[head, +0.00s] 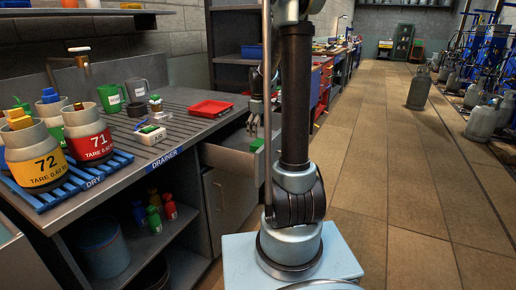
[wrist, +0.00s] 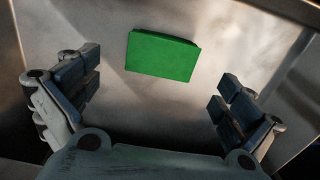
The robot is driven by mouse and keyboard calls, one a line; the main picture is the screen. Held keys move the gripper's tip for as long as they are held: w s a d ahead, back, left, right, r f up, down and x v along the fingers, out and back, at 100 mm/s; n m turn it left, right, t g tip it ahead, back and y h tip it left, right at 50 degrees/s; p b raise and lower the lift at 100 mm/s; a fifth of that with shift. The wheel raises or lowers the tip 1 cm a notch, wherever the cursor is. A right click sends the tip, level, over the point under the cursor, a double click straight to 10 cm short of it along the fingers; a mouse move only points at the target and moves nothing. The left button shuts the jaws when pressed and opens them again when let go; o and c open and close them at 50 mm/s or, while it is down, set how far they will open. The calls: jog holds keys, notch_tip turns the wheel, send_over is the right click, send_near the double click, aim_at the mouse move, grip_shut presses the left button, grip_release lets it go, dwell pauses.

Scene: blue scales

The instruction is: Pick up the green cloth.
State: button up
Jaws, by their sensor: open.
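The green cloth (wrist: 163,56) is a flat, folded rectangle on a pale grey surface with raised edges. It lies ahead of my gripper (wrist: 158,88) in the wrist view, between the lines of the two fingers and apart from both. The fingers are spread wide with nothing between them. In the head view, a small green patch (head: 257,143) that looks like the cloth shows in an open drawer beside the counter. My gripper is partly hidden behind my arm there, above the drawer.
Grey gas cylinders (head: 419,89) stand at right. The tiled floor (head: 400,180) between is clear.

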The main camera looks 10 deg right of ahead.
aim_at(258, 142)
jog(key=shift+f, duration=3.25)
jog(key=shift+c, duration=0.6)
jog(key=shift+a, duration=0.1)
jog(key=c, duration=1)
